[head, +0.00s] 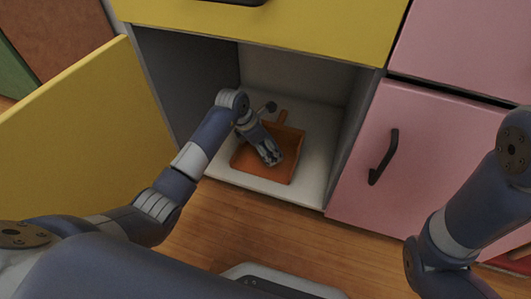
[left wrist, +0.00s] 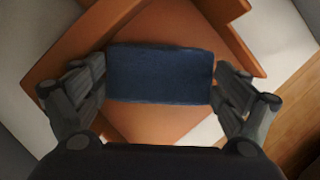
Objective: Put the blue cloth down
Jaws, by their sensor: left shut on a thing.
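My left gripper (head: 270,155) reaches into the open cabinet, over an orange tray (head: 294,167). In the left wrist view, the left gripper (left wrist: 160,85) is shut on the blue cloth (left wrist: 160,73), which looks like a dark blue block between its two fingers. The orange tray (left wrist: 150,28) lies beneath the cloth; I cannot tell whether the cloth touches its bottom. In the head view the cloth is hidden by the gripper. Of my right arm only links show at the right of the head view; its gripper is out of frame.
The tray stands on the white cabinet floor (head: 312,180). A yellow door (head: 70,115) stands open at left, and a yellow drawer front (head: 290,28) is above. A pink door (head: 420,165) with a black handle (head: 384,157) is at right. Wooden floor (head: 240,225) lies in front.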

